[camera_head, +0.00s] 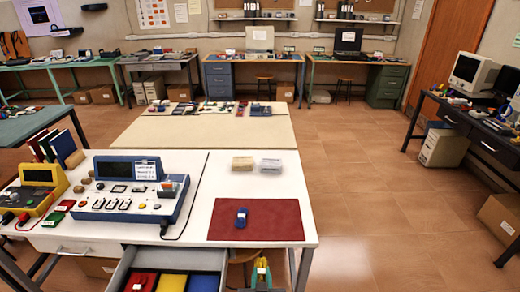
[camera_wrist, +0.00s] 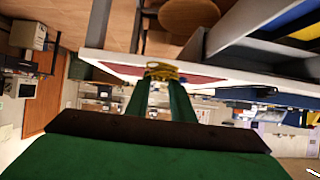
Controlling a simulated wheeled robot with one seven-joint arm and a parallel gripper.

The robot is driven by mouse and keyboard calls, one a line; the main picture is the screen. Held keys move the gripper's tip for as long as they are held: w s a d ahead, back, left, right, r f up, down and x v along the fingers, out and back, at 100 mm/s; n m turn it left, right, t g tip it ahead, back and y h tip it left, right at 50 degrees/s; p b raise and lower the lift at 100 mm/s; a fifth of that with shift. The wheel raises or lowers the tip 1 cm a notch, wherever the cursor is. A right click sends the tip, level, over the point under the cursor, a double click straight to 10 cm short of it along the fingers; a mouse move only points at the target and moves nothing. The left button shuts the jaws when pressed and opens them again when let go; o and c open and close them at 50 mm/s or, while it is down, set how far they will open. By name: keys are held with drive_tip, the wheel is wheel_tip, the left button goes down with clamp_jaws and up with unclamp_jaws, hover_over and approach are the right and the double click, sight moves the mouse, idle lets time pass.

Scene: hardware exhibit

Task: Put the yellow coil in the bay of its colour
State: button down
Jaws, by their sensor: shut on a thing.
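My gripper (camera_wrist: 161,80), with green fingers, is shut on the yellow coil (camera_wrist: 162,71) in the wrist view. In the head view my gripper (camera_head: 262,276) is at the bottom, in front of the table and right of the open drawer (camera_head: 118,272), with a bit of yellow at its tips. The drawer has a red bay (camera_head: 150,276) on the left, a yellow bay (camera_head: 172,283) in the middle and a blue bay (camera_head: 204,283) on the right. The yellow bay looks empty where it shows. The lower part of the drawer is cut off by the picture edge.
A blue coil (camera_head: 241,217) lies on a dark red mat (camera_head: 280,222) on the white table (camera_head: 222,178). A small, unclear item shows in the red bay. A blue instrument (camera_head: 130,190) stands left on the table. A stool (camera_head: 243,255) is under the table.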

drive_tip(key=s+f, duration=0.2)
drive_tip(key=f, duration=0.9)
drive_tip(key=s+f, duration=0.3)
drive_tip(key=f, duration=0.8)
drive_tip(key=shift+w+d, duration=0.1)
